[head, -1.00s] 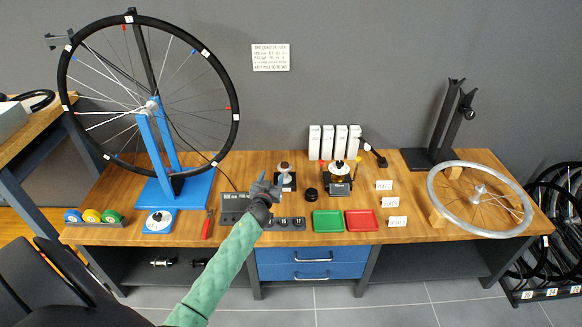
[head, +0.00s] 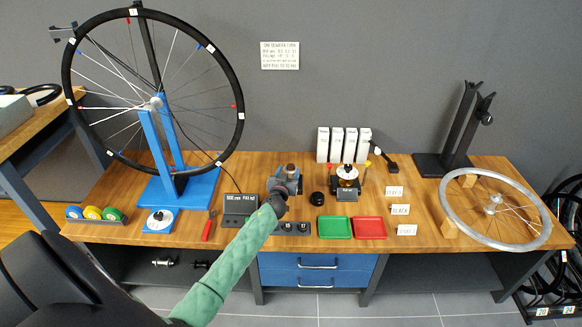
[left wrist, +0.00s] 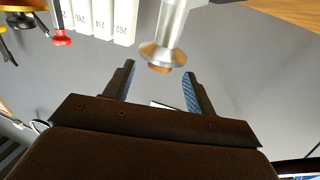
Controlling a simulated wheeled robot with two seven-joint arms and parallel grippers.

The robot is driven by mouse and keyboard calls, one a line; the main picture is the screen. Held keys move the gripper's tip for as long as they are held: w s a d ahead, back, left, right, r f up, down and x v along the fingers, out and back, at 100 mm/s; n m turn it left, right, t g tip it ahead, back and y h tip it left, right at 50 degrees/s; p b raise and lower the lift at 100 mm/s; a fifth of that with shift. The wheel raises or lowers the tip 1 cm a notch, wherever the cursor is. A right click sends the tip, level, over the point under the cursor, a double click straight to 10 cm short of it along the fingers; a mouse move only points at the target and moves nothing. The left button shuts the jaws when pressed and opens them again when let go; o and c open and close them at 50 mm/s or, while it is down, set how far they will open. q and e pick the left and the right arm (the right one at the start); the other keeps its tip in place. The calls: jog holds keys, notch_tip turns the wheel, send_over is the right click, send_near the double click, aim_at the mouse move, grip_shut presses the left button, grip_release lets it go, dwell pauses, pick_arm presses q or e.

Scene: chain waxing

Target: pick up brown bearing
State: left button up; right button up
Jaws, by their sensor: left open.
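A silver cylindrical piece with a flange (left wrist: 160,48) shows in the left wrist view, with a brown ring-like end (left wrist: 158,66) that looks like the brown bearing. In the head view a brown top (head: 291,170) shows on the small stand at the middle of the bench. My left gripper (head: 285,184) is open in front of that stand and partly hides it. In the left wrist view its two blue-padded fingers (left wrist: 158,84) are apart, with the brown end near the gap between their tips. Nothing is held. My right gripper is not in view.
A dark round puck (head: 317,199), another stand with a white-topped part (head: 347,182), a green tray (head: 335,235) and a red tray (head: 369,236) lie to the right. A grey box (head: 239,205) is to the left.

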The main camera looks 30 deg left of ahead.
aim_at(291, 167)
pick_arm(q)
jog(key=shift+x, duration=1.3)
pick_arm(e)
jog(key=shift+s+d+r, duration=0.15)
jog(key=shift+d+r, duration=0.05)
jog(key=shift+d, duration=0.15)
pick_arm(q)
jog(key=c, duration=1)
jog(key=shift+c, duration=0.3)
jog(key=shift+r, duration=0.15)
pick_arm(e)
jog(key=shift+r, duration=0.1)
